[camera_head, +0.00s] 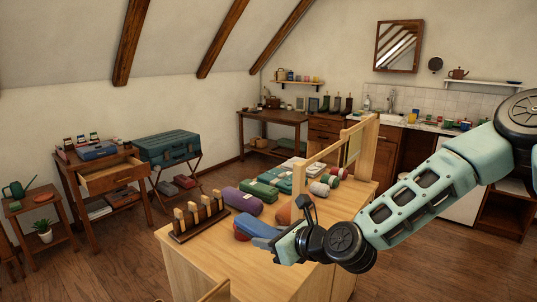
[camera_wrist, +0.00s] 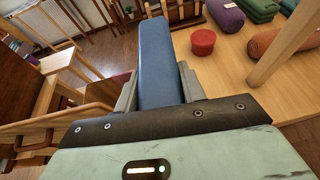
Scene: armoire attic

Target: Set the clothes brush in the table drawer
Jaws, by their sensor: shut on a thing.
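My gripper (camera_head: 277,240) is shut on a long blue block-like object (camera_wrist: 157,60), with a finger on each side in the wrist view. I take it for the clothes brush, though no bristles show. In the head view the blue object (camera_head: 255,226) is held over the near part of the pale wooden island and is partly covered by my gripper. The wooden table (camera_head: 118,192) stands at the left, well away from my gripper. Its drawer (camera_head: 110,177) is pulled open; the pale inside shows and looks empty from here.
The island (camera_head: 200,262) carries a peg rack (camera_head: 198,217), a purple roll (camera_head: 242,201), folded green cloths and a red round thing (camera_wrist: 203,42). A wooden frame (camera_head: 340,158) rises from it. A teal suitcase (camera_head: 168,147) stands beside the drawer table. Floor (camera_head: 110,260) is open between table and island.

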